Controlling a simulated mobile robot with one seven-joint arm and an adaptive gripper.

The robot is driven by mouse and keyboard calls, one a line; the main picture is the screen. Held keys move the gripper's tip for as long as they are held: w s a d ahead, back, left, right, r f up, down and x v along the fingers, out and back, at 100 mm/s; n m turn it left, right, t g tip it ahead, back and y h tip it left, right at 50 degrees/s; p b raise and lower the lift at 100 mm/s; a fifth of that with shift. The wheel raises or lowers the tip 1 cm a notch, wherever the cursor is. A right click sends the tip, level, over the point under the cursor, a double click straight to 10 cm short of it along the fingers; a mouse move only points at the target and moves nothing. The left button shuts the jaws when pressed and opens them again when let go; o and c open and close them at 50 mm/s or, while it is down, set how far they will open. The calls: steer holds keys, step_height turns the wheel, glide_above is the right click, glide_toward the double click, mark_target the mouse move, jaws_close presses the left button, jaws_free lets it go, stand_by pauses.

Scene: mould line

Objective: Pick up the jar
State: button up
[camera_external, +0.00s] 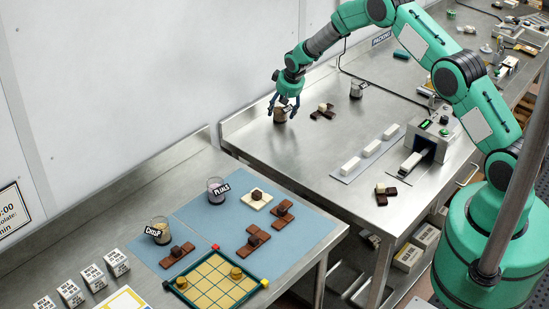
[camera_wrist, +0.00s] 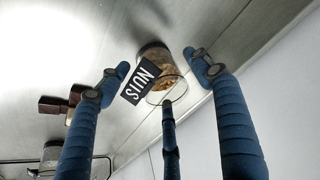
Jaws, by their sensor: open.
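A clear glass jar (camera_wrist: 158,72) with brown contents and a black label reading NUTS stands on the steel table in the wrist view. It also shows in the external view as a small brown jar (camera_external: 280,115), partly hidden by the fingers. My gripper (camera_wrist: 155,80) has blue fingers spread apart, with the jar between them. In the external view my gripper (camera_external: 284,104) points down at the jar, close above and around it. I cannot tell whether any finger touches the glass. Other jars, labelled PLAIN (camera_external: 215,190) and CRISP (camera_external: 160,232), stand on the nearer table.
Dark chocolate pieces (camera_external: 323,112) lie right of the jar, and another glass jar (camera_external: 356,90) stands beyond them. White blocks on a strip (camera_external: 350,166) and a small machine (camera_external: 432,140) are farther right. The wall rises close behind the table's back edge.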

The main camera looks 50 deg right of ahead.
stand_by(0.3)
steer(key=c, duration=1.1)
steer(key=shift+c, duration=0.2)
steer(key=shift+r, duration=0.1)
steer(key=shift+w+r+b, duration=0.1)
steer(key=shift+r+b, duration=0.2)
steer(key=shift+r, duration=1.1)
steer(key=shift+s+r, duration=0.25)
steer(key=shift+r, duration=0.05)
steer(key=s+a+r+b, duration=0.1)
steer(key=s+a, duration=0.2)
steer(key=s, duration=1.2)
steer(key=shift+s+r+b, duration=0.2)
steer(key=shift+r+b, duration=0.05)
steer(key=shift+b, duration=0.1)
